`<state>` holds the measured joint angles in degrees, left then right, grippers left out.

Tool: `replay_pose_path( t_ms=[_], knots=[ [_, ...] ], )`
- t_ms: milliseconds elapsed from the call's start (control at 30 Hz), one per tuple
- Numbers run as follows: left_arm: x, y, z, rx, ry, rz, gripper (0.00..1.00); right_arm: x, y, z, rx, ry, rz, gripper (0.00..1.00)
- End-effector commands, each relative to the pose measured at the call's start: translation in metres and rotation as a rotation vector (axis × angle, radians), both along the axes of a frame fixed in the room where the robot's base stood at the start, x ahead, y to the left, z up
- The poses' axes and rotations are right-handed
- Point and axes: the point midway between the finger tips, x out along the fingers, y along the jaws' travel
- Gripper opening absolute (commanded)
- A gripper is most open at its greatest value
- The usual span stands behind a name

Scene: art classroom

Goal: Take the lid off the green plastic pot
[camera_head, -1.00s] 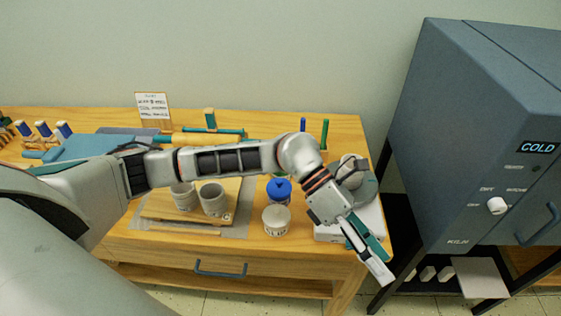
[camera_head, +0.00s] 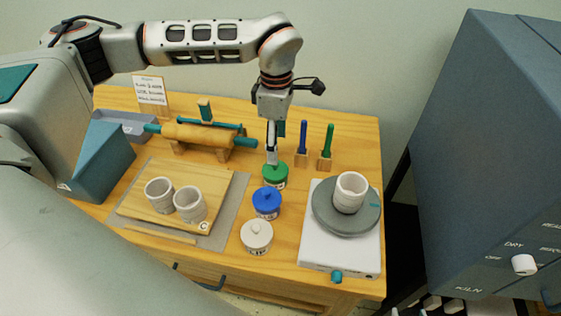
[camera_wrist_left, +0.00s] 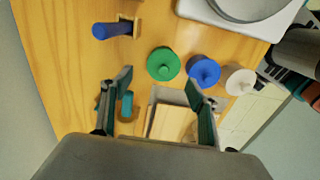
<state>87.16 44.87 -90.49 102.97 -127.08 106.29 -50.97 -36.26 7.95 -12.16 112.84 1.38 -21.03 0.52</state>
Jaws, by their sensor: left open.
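The green pot (camera_head: 275,174) stands at the back of a row of three lidded pots, its green knobbed lid on. From above it shows in the left wrist view (camera_wrist_left: 163,64). My left gripper (camera_head: 273,150) points down over the pot, with its fingertips close to the lid; contact cannot be told. In the left wrist view its fingers (camera_wrist_left: 158,95) are spread apart with nothing held between them. The pot is beyond the fingertips in that picture. My right gripper cannot be made out in either view.
The blue pot (camera_head: 266,203) and white pot (camera_head: 257,237) stand in front of the green one. Upright tools (camera_head: 302,140) stand behind right. A white wheel (camera_head: 316,246) with a cup is right, a rolling pin (camera_head: 198,134) left. A kiln (camera_head: 480,150) stands beyond the table.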

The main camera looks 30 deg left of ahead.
Motion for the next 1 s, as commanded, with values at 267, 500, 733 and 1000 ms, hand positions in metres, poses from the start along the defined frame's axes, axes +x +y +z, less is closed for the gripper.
replay_pose_path(
  t_ms=[267, 500, 733, 1000],
  knots=[
    [-0.003, 0.000, -0.030, -0.002, 0.005, 0.000, 0.60, -0.018, 0.000, -0.015, -0.004, 0.040, 0.002, 0.40],
    [-0.006, 0.001, -0.063, -0.003, 0.003, -0.001, 0.60, -0.013, 0.000, -0.011, -0.003, 0.030, 0.001, 0.40],
    [-0.005, 0.001, -0.073, -0.003, 0.001, 0.000, 0.60, -0.009, 0.000, -0.005, -0.001, 0.018, 0.001, 0.40],
    [-0.005, 0.001, -0.072, -0.003, 0.001, 0.000, 0.39, -0.008, 0.000, -0.004, -0.001, 0.017, 0.000, 0.40]
  ],
)
